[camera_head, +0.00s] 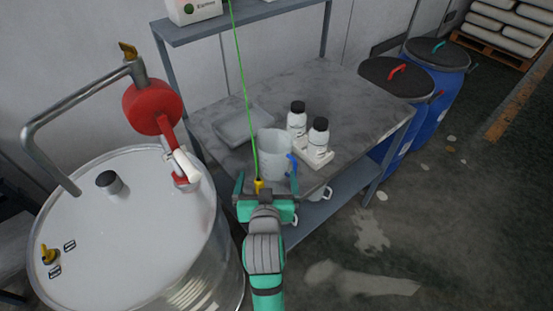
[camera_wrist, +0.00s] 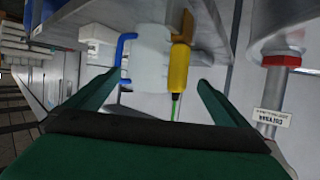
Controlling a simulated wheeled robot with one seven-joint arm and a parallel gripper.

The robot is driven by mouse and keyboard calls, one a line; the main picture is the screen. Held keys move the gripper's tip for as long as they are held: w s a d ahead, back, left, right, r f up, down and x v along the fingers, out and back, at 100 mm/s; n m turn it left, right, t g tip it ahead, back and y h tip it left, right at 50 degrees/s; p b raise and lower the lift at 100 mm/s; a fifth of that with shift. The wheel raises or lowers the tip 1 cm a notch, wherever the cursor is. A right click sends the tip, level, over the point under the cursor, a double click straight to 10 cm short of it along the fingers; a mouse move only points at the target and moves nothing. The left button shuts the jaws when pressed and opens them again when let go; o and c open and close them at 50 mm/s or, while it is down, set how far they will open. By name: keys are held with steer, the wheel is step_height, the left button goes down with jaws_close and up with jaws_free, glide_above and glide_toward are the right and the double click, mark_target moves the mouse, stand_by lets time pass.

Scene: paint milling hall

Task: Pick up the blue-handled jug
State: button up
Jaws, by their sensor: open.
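The blue-handled jug (camera_head: 273,150) is a pale, whitish jug standing upright near the front edge of the grey table, its blue handle (camera_head: 291,164) on the right side. My gripper (camera_head: 266,182) is open and empty at the table's front edge, just in front of the jug. In the wrist view the jug (camera_wrist: 150,62) shows between and beyond the two open fingers (camera_wrist: 160,80), with the handle at left. A yellow piece with a thin green line covers part of the jug's right side there. I cannot tell the exact gap between fingers and jug.
Two white bottles with black caps (camera_head: 297,118) (camera_head: 319,137) stand close right of the jug. A shallow grey tray (camera_head: 232,128) lies behind left. A large drum (camera_head: 100,220) with a red fitting stands left. Blue barrels (camera_head: 437,95) stand right. The table's back right (camera_head: 345,88) is clear.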

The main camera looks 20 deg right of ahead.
mark_target(274, 155)
steer(key=shift+m, duration=0.3)
steer(key=r, duration=0.1)
steer(key=w+d+r, duration=0.1)
steer(key=d+r, duration=0.1)
steer(key=shift+w+d+r, duration=0.2)
steer(key=shift+w+r, duration=0.05)
steer(key=shift+w, duration=0.1)
steer(key=x, duration=0.5)
steer(key=shift+r+x, duration=0.15)
steer(key=shift+x, duration=1.2)
steer(key=shift+r+x, duration=0.2)
steer(key=shift+x, duration=1.15)
steer(key=shift+d, duration=0.2)
steer(key=c, duration=1.3)
